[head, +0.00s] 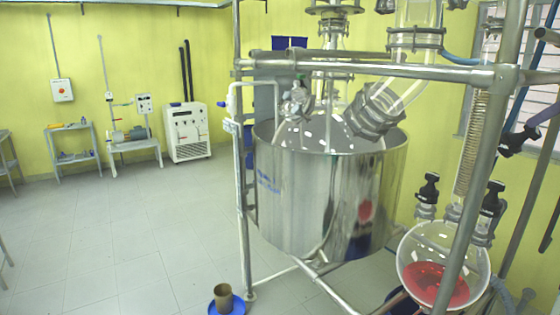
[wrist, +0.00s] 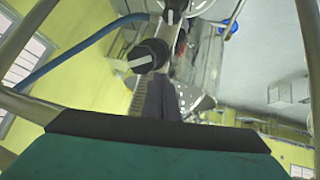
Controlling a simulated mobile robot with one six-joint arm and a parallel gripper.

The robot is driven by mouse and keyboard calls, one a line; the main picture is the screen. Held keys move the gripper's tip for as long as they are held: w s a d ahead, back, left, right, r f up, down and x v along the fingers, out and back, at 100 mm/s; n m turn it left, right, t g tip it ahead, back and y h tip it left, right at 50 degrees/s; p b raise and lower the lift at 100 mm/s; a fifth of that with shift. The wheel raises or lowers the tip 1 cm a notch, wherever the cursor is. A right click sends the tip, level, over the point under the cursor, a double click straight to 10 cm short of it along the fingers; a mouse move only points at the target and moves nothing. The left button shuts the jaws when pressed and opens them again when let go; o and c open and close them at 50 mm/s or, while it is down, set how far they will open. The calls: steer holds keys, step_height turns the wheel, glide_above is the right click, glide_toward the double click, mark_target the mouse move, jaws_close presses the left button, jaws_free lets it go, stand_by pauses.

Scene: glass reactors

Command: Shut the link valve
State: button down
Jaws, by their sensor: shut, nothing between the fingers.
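Which fitting is the link valve I cannot tell for sure; no label is readable. In the wrist view a round black knob (wrist: 148,56) with a pale bar across it is just beyond the tip of my gripper (wrist: 158,92). My gripper is shut and empty; whether it touches the knob is unclear. A second black knob with a pale bar (wrist: 172,10) is farther up. In the head view two black-topped valves, one left (head: 429,188) and one right (head: 492,198), stand above a round glass flask (head: 443,265) holding red liquid. My gripper does not show there.
A large steel vessel (head: 330,190) stands inside a metal pipe frame (head: 243,200). Glass pipework (head: 400,90) runs above it. A blue hose (wrist: 85,50) crosses the wrist view. A blue dish (head: 227,307) with a brown cup is on the floor. The tiled floor at left is clear.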

steer(key=shift+d+p+v, duration=0.25)
steer(key=shift+v, duration=0.95)
steer(key=shift+d+p+v, duration=0.25)
steer(key=shift+d+v, duration=0.05)
steer(key=shift+v, duration=0.85)
steer(key=shift+w, duration=0.25)
